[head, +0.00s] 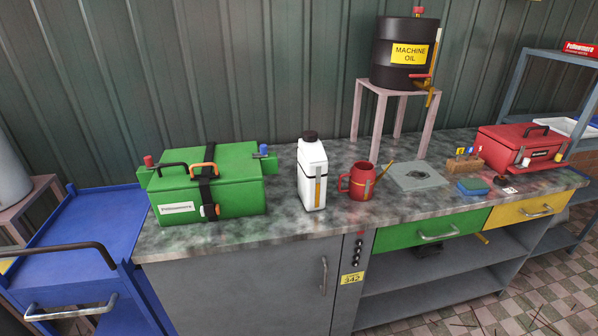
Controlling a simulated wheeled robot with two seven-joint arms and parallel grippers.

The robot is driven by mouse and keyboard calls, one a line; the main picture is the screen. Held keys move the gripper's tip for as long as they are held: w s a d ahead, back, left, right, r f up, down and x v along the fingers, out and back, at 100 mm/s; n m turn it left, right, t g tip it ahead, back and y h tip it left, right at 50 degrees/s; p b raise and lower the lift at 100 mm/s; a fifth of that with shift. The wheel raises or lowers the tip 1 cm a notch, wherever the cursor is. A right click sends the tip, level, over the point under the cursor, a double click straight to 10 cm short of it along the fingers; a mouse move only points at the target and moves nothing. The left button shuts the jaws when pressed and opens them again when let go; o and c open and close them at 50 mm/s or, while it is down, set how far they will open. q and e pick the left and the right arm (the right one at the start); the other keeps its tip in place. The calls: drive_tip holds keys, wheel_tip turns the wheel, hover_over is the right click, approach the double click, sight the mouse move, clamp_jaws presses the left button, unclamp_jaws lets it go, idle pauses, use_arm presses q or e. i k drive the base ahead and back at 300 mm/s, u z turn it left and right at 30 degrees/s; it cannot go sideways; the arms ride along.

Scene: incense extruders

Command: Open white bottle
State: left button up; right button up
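The white bottle (312,177) stands upright on the workbench, near the middle of the head view. It has a black cap (310,136) seated on its top and a yellow-orange vertical strip on its front. Neither of my grippers shows in the head view, so nothing of mine is seen touching the bottle.
A green box (230,190) stands left of the bottle on the workbench (280,225). A red oil can (361,181) stands close on its right. A black machine oil drum (393,60) sits on a stand behind. A red toolbox (515,150) is at right.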

sight(313, 163)
drive_tip(key=z, duration=2.15)
drive_tip(key=i, duration=2.3)
drive_tip(key=u, duration=3.75)
